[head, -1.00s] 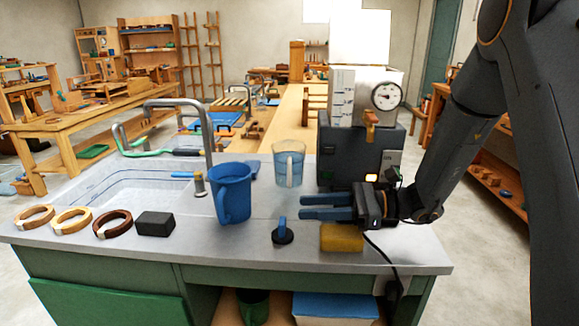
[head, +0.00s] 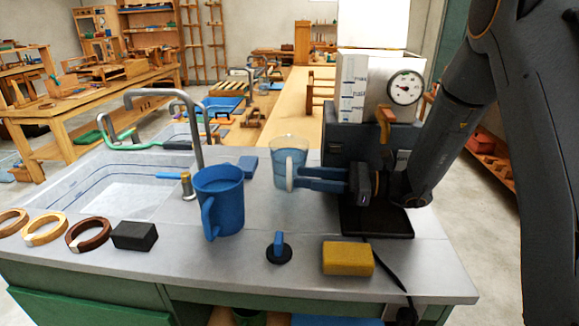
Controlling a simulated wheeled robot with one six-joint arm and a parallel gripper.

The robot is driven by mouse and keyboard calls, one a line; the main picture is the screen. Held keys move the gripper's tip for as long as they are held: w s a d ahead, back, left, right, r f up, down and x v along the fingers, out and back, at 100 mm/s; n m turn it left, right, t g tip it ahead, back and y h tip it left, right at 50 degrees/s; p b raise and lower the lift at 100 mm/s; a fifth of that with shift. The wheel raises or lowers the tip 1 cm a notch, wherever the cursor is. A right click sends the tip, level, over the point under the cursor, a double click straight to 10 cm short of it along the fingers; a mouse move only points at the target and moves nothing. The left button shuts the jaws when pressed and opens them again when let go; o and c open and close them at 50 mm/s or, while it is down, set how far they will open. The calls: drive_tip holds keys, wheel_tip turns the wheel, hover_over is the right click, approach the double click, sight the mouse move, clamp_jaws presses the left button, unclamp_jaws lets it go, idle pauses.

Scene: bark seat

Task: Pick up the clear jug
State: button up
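The clear jug (head: 289,150) stands upright on the grey counter behind the blue jug, left of the dark machine. It is see-through with a pale handle facing the front. My gripper (head: 292,178) reaches in from the right with its blue fingers pointing left. Its fingertips overlap the jug's handle in the head view. I cannot tell whether they touch it or whether the handle lies between them. The two fingers look slightly apart, with a narrow gap.
A blue jug (head: 219,200) stands front left of the clear jug. The dark machine with a gauge (head: 405,87) is close on the right. A yellow sponge (head: 347,258) and a black plug with a blue handle (head: 279,248) lie in front. The sink (head: 125,190) is left.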

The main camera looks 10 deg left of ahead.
sight(290, 174)
drive_tip(key=a, duration=0.1)
drive_tip(key=a+p, duration=0.1)
drive_tip(key=a, duration=0.3)
drive_tip(key=shift+w, duration=0.25)
clamp_jaws()
idle(1.1)
